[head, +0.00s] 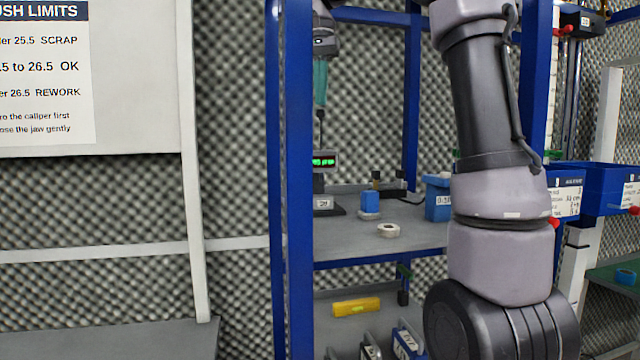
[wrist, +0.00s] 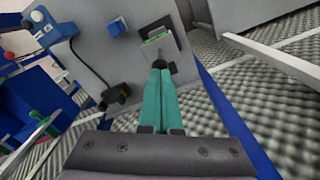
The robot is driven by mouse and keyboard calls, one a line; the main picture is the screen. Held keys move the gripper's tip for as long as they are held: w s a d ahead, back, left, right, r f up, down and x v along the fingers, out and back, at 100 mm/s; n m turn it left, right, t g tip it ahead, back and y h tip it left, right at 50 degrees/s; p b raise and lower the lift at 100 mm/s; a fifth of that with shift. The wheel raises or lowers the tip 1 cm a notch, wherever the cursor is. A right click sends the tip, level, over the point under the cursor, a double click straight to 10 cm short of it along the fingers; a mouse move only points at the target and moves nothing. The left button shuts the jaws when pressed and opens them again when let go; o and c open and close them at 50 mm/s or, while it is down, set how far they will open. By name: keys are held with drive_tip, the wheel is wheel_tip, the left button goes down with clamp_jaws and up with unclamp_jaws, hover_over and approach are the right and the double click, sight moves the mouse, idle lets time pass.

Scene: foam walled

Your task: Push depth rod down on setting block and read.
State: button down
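A digital gauge with a lit green display (head: 324,160) stands on a dark labelled base (head: 325,206) on the grey shelf. A thin dark rod (head: 321,128) rises above the display. My gripper (head: 320,100) has teal fingers pointing down, directly above the rod. In the wrist view the teal fingers of my gripper (wrist: 160,73) lie together, their tips at a dark round knob (wrist: 159,64) in front of the green display (wrist: 155,38). I cannot tell whether the tips touch or grip the knob. The display's digits are too small to read. No separate setting block can be made out under the rod.
A blue block (head: 370,203) stands right of the gauge, with a dark corded device (head: 390,188) behind it. A white ring (head: 388,230) lies nearer the front edge. Blue frame posts (head: 277,180) flank the shelf.

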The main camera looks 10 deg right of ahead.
drive_tip(key=shift+f, duration=2)
drive_tip(key=shift+r, duration=2.55)
drive_tip(key=shift+s+d+f, duration=0.1)
drive_tip(key=shift+s+f, duration=0.05)
drive_tip(key=shift+s, duration=0.25)
drive_tip(key=s+d+f+n+t+y, duration=0.1)
drive_tip(key=s+d+f+t, duration=0.1)
drive_tip(key=s+f, duration=0.7)
drive_tip(key=s+d+f+t+y, duration=0.1)
drive_tip(key=s+d+f+t, duration=0.2)
drive_tip(key=s+f, duration=0.6)
drive_tip(key=shift+s+d+f+n+t, duration=0.35)
drive_tip(key=shift+s+t, duration=0.3)
drive_tip(key=shift+t, duration=0.45)
